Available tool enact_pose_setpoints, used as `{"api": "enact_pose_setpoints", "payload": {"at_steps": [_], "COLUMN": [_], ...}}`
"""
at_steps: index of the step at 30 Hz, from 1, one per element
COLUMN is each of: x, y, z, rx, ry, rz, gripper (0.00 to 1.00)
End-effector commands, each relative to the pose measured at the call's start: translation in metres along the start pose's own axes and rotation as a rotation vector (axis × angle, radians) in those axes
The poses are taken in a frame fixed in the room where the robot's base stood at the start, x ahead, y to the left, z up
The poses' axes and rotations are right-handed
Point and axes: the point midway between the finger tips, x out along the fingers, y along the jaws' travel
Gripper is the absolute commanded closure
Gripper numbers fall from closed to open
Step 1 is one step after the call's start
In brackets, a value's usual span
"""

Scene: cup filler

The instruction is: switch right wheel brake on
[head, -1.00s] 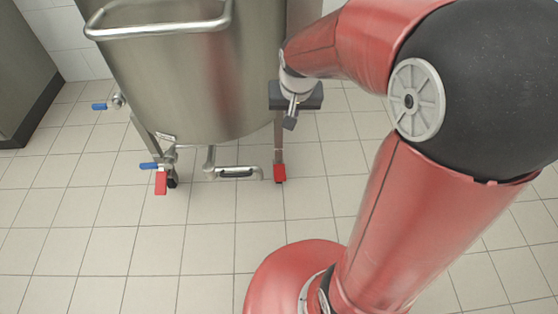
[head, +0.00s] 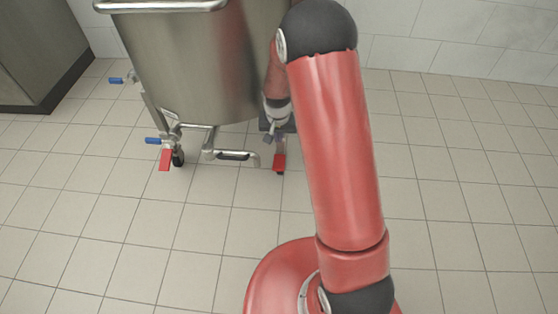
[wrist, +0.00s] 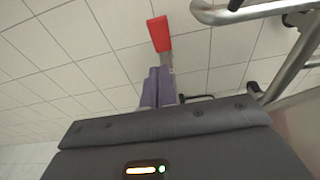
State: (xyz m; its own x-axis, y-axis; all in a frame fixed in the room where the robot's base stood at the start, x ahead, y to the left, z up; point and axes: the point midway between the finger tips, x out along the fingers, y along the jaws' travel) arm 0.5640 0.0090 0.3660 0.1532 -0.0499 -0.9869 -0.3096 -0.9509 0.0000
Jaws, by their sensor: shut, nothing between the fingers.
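The steel vessel (head: 205,70) stands on legs with wheels. The right wheel brake is a red pedal (head: 279,162) at the foot of its right leg; the wrist view also shows this red pedal (wrist: 159,34), just beyond the fingertips. My gripper (head: 268,138) is at the vessel's right side, above the pedal in the head view. In the wrist view its purple-grey fingers (wrist: 158,73) are together and empty, pointing at the pedal. A gap seems to remain between them. The wheel under this pedal is mostly hidden.
A second red pedal (head: 165,160) is at the left wheel. Blue-handled valves (head: 153,141) are on the left side. A bent outlet pipe (head: 232,156) hangs low between the legs. The tiled floor (head: 450,190) is clear at the right.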

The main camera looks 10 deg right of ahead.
Motion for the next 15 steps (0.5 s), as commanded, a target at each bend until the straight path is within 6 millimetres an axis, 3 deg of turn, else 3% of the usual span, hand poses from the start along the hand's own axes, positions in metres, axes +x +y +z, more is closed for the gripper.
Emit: {"api": "enact_pose_setpoints", "payload": {"at_steps": [8, 15], "x": [0.01, 0.056], "y": [0.0, 0.001], "z": [0.001, 0.002], "rx": [0.0, -0.001], "ry": [-0.002, -0.005], "rz": [0.001, 0.002], "gripper": [1.0, 1.0]}}
